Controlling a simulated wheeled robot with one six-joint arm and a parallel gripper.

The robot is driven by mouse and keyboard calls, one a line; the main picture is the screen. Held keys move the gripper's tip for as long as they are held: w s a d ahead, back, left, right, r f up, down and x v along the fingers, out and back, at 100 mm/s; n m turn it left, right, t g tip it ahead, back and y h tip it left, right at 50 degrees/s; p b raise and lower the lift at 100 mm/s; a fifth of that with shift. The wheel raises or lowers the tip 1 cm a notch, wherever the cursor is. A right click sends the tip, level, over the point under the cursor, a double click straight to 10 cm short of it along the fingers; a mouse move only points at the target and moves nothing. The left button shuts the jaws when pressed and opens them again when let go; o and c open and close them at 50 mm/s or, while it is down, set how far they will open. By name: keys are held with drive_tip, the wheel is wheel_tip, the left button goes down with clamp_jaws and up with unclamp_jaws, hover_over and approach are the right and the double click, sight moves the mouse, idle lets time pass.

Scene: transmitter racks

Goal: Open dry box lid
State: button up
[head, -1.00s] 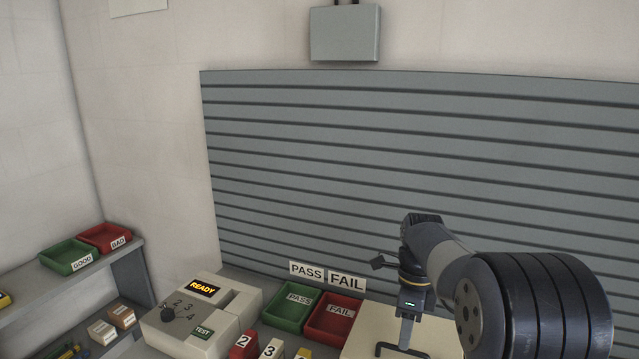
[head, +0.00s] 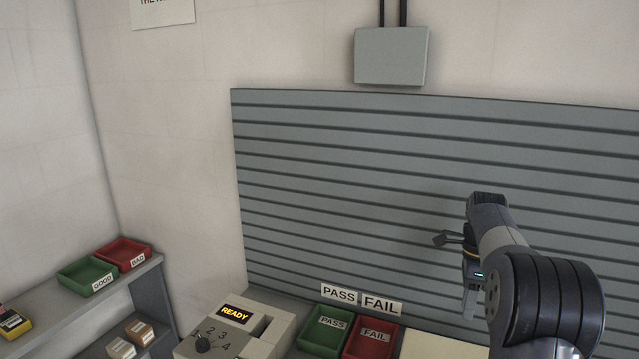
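A cream flat surface (head: 428,346) shows at the bottom edge, right of the FAIL tray; it may be the top of the dry box, but only a strip is in frame. No lid edge or handle can be made out there. My gripper (head: 469,304) hangs downward above and to the right of this surface, in front of the grey slatted wall. It appears apart from the surface. Its fingers are small and seen edge-on, so I cannot tell whether they are open or shut. Nothing is clearly seen in it.
A green PASS tray (head: 324,335) and red FAIL tray (head: 370,343) stand left of the cream surface. A tester reading READY (head: 262,343) is further left. A shelf (head: 148,281) holds GOOD (head: 88,274) and BAD trays (head: 123,252). The slatted wall (head: 340,190) stands behind.

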drive_tip(key=shift+w+d+r, duration=0.1)
drive_tip(key=shift+w+d, duration=0.2)
drive_tip(key=shift+w, duration=0.35)
drive_tip(key=shift+w+d+r, duration=0.1)
drive_tip(key=shift+w+d, duration=0.15)
drive_tip(key=shift+w, duration=0.4)
drive_tip(key=shift+w+d+r, duration=0.1)
drive_tip(key=shift+w+d, duration=0.2)
drive_tip(key=shift+w, duration=0.35)
drive_tip(key=shift+a, duration=0.15)
